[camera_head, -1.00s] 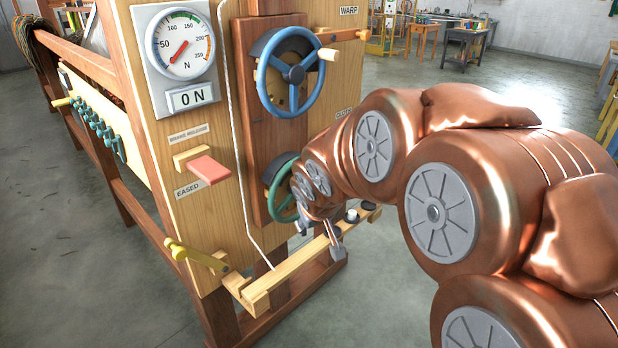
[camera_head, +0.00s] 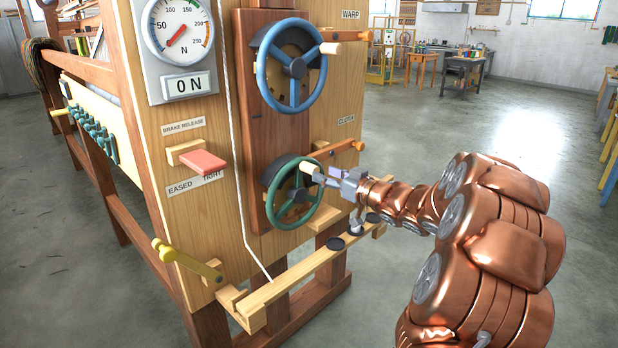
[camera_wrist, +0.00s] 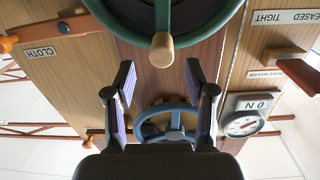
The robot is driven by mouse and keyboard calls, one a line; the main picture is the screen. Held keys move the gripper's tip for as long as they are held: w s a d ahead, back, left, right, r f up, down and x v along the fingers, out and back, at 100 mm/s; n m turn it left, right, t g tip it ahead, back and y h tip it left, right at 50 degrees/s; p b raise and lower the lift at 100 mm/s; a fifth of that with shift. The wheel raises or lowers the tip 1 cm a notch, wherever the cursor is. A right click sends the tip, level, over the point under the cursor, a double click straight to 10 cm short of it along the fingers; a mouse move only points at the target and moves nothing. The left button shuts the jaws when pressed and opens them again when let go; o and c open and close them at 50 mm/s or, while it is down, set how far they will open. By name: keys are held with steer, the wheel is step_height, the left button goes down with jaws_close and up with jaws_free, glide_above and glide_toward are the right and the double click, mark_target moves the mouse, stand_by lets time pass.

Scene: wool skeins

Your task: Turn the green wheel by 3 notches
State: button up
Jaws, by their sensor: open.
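The green wheel (camera_head: 298,195) is mounted upright on the wooden loom panel, below the blue wheel (camera_head: 292,68). Its pale wooden knob (camera_head: 310,167) sits at the upper right of the rim. My gripper (camera_head: 325,177) is just right of this knob. In the wrist view, which is upside down, the green wheel (camera_wrist: 162,15) fills the top and its knob (camera_wrist: 162,50) points toward me. The open fingers of my gripper (camera_wrist: 161,85) stand either side of the knob's line, with the knob beyond their tips and nothing between them.
An orange-brown lever (camera_head: 345,147) projects close above my gripper. A wooden ledge with dark round knobs (camera_head: 336,243) lies below. A red brake release pedal (camera_head: 203,161) and a gauge (camera_head: 179,28) are to the left. Open floor (camera_head: 480,130) lies to the right.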

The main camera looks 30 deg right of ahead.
mark_target(309, 168)
steer(key=shift+y, duration=0.3)
steer(key=shift+x, duration=3.6)
steer(key=shift+f, duration=0.1)
jaws_close()
